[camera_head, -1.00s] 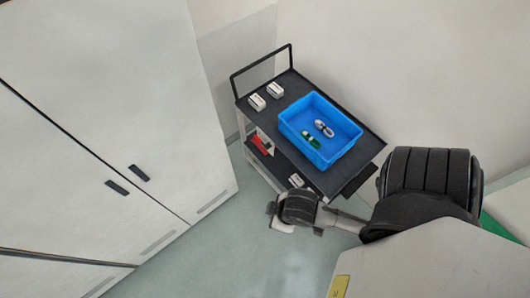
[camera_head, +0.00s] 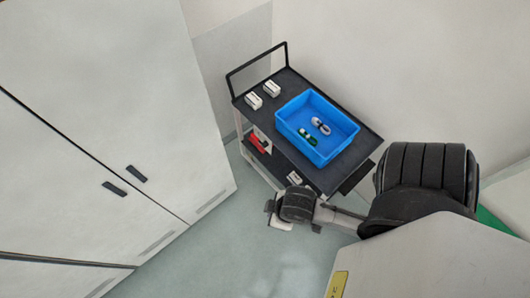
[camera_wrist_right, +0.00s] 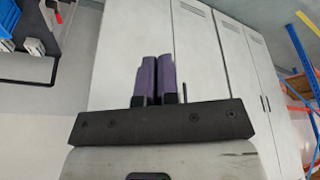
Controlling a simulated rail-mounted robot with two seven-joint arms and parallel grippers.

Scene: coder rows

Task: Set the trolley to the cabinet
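The trolley (camera_head: 345,163) has a dark top, a lower shelf and a black push handle (camera_head: 256,67) at its far left end. It stands against the pale wall, apart from the cabinet. The large pale cabinet (camera_head: 130,90) fills the left side, its doors closed, with dark handles. My right gripper (camera_head: 275,215) is in front of the trolley's near side, not visibly touching it; its fingers are hard to make out there. In the right wrist view the purple fingers (camera_wrist_right: 158,78) stand together, shut and empty, with the cabinet (camera_wrist_right: 205,60) behind. My left gripper is not in view.
A blue bin (camera_head: 318,145) with a green item and a grey item sits on the trolley. Small white boxes (camera_head: 271,89) lie beside it; a red item (camera_head: 257,143) is on the lower shelf. Clear floor (camera_head: 235,235) lies between cabinet and trolley. Racking (camera_wrist_right: 300,60) shows at right.

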